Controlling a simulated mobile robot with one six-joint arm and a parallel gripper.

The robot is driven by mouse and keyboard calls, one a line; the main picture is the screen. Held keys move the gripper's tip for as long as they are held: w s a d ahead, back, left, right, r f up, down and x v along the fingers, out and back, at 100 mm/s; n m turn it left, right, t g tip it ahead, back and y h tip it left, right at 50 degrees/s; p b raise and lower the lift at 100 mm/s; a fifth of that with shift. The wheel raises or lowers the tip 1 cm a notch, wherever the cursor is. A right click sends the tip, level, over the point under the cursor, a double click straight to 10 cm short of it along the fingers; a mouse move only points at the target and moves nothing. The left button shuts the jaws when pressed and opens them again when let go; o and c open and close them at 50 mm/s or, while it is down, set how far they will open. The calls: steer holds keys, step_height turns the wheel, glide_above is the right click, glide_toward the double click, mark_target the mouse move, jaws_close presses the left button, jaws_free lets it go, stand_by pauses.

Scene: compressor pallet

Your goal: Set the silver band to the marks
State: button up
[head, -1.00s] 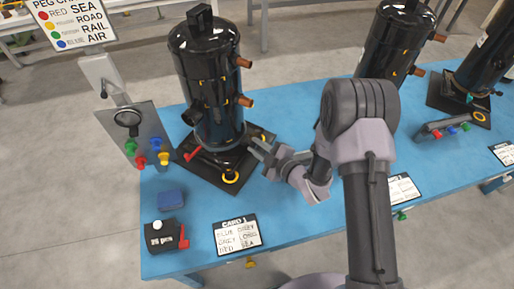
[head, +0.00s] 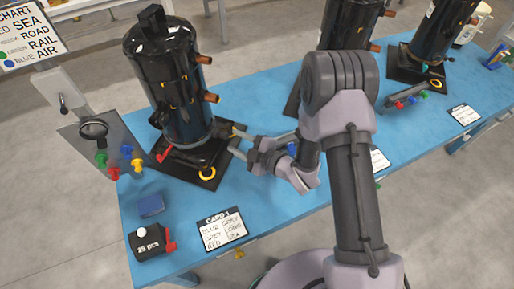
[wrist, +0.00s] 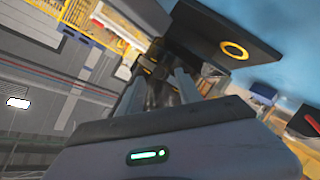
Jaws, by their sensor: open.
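The first black compressor (head: 165,75) stands upright on a black base plate (head: 205,183) at the left of the blue table. A pale grey strip, possibly the silver band, shows low on its body, but I cannot make out the band or its marks clearly. My gripper (head: 233,143) is open at the compressor's lower right side, its fingers pointing at the body; I cannot tell whether they touch. In the wrist view, both fingers of my gripper (wrist: 160,92) reach towards the dark compressor (wrist: 163,72), with nothing visibly held. The base plate (wrist: 215,30) is at upper right.
A red lever (head: 163,154) and a yellow ring (head: 208,172) sit by the compressor's foot. A panel with coloured pegs (head: 115,130) stands left. A blue block (head: 150,205), black box (head: 152,243) and card (head: 221,230) lie in front. More compressors stand right.

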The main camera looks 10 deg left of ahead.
steer(key=p+v, duration=0.2)
steer(key=v, duration=1.1)
steer(key=shift+s+p, duration=0.15)
steer(key=shift+p, duration=0.15)
steer(key=shift+d, duration=0.1)
